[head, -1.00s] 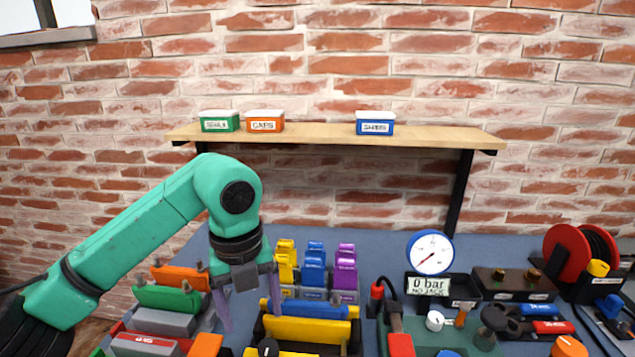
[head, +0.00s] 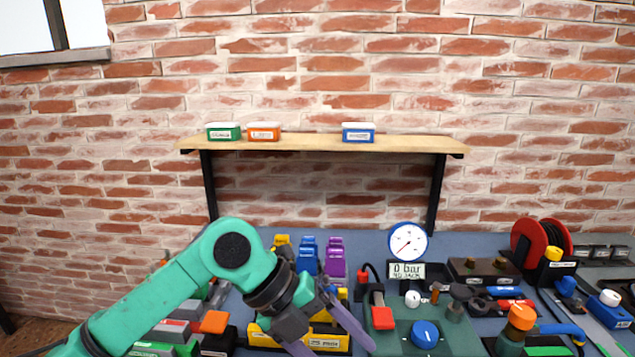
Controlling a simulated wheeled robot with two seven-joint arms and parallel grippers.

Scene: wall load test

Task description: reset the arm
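My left arm comes in from the lower left and bends at its elbow in front of the bench. Its gripper (head: 336,349) is low in the picture, over the yellow blocks (head: 322,341), with its two purple fingers apart and nothing seen between them. The lower fingertip runs to the bottom edge of the picture. I cannot tell whether the fingers touch the yellow blocks. My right gripper is out of view.
A wooden shelf (head: 300,143) on the brick wall holds a green box (head: 224,132), an orange box (head: 264,132) and a blue box (head: 358,133). Right of my gripper stand a gauge (head: 408,241), a 0 bar display (head: 407,271) and a red hose reel (head: 530,243). Coloured blocks crowd the bench left.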

